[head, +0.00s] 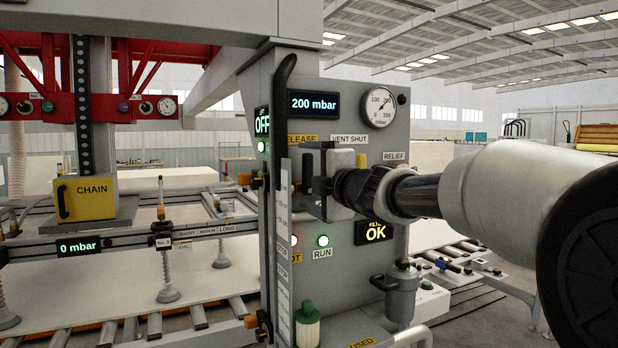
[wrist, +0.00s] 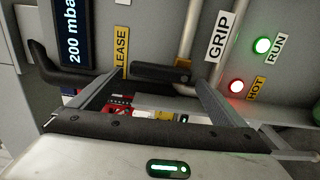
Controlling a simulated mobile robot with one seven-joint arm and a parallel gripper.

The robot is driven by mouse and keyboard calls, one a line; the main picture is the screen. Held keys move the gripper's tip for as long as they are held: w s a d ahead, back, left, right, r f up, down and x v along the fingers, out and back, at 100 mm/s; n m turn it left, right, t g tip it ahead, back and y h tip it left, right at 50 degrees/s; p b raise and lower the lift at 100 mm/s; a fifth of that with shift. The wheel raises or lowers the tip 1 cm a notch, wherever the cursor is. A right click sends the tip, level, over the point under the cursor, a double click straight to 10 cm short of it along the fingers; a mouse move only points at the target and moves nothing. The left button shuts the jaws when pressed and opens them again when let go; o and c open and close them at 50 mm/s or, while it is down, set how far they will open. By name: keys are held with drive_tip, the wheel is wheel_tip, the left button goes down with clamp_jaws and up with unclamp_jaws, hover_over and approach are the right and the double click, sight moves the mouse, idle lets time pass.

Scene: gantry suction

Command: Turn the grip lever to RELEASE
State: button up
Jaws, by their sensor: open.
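The grip lever, a short black handle (wrist: 160,72), shows in the wrist view between the fingertips of my gripper (wrist: 160,80). The fingers are spread, with a gap on both sides of the handle. Its free end points toward the yellow RELEASE label (wrist: 122,50), partly hidden; the white GRIP label (wrist: 221,36) is on the other side. In the head view my gripper (head: 313,178) is at the left part of the grey panel (head: 345,80), below the RELEASE label (head: 302,139).
A long black curved bar (head: 284,75) stands at the panel's left edge, close to my gripper. The display (head: 312,103) reads 200 mbar. The RUN lamp (head: 323,241) glows green. A grey canister (head: 402,290) is below my arm. A roller conveyor lies at left.

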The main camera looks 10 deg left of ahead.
drive_tip(key=p+v, duration=0.1)
drive_tip(key=v, duration=1.6)
drive_tip(key=shift+d, duration=0.2)
drive_tip(key=shift+s, duration=0.15)
